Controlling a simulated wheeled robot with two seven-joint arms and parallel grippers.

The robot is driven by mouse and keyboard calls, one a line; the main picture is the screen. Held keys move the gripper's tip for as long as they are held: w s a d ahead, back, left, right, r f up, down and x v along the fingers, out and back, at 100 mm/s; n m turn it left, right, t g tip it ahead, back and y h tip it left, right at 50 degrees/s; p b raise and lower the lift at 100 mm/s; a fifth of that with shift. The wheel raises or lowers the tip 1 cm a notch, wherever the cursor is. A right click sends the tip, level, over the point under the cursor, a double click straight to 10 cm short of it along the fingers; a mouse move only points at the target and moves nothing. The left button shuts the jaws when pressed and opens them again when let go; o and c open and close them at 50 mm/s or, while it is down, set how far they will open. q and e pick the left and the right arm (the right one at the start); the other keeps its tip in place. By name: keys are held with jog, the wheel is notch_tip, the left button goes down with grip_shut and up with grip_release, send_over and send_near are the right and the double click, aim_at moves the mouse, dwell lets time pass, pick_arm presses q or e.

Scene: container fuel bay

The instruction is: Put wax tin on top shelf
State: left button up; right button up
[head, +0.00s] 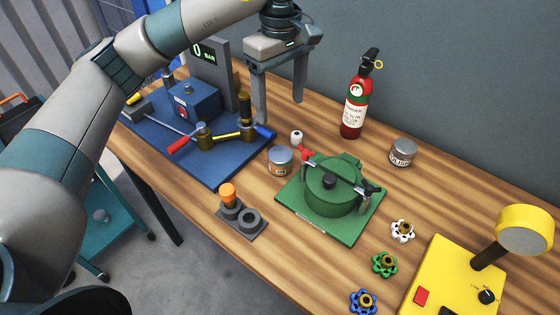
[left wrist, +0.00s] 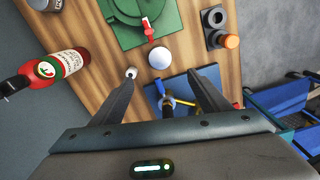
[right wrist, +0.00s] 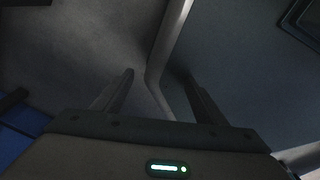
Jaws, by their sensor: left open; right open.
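A small round tin with a pale lid and an orange-marked label (head: 280,161) stands on the wooden bench, left of the green pot. A darker grey tin (head: 403,153) stands further right, behind the pot. Neither label is clear enough for me to tell which is the wax tin. My left gripper (head: 280,112) is open and empty, above the bench behind the nearer tin. In the left wrist view that tin's pale lid (left wrist: 159,57) lies just beyond and between the fingertips. My right gripper (right wrist: 158,74) is open and empty, over dark grey surfaces. No top shelf is clearly identifiable.
A green clamped pot (head: 330,190), a fire extinguisher (head: 354,105), a small white cylinder (head: 296,137) and a blue test rig (head: 215,165) surround the tin. Valve wheels (head: 384,263) and a yellow box (head: 440,280) stand right. A teal cart (head: 105,225) stands left, below bench height.

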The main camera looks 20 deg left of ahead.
pick_arm(q)
jog(key=f, duration=0.1)
jog(key=p, duration=0.5)
send_over(281, 154)
notch_tip(281, 154, down, 10)
jog(key=shift+f, duration=0.6)
pick_arm(e)
jog(key=r, duration=0.1)
jog(key=s+r, duration=0.1)
jog(key=r, duration=0.1)
jog(key=d+r, duration=0.1)
jog(key=shift+s+r, duration=0.15)
jog(key=shift+r, duration=0.15)
jog(key=shift+a, duration=0.15)
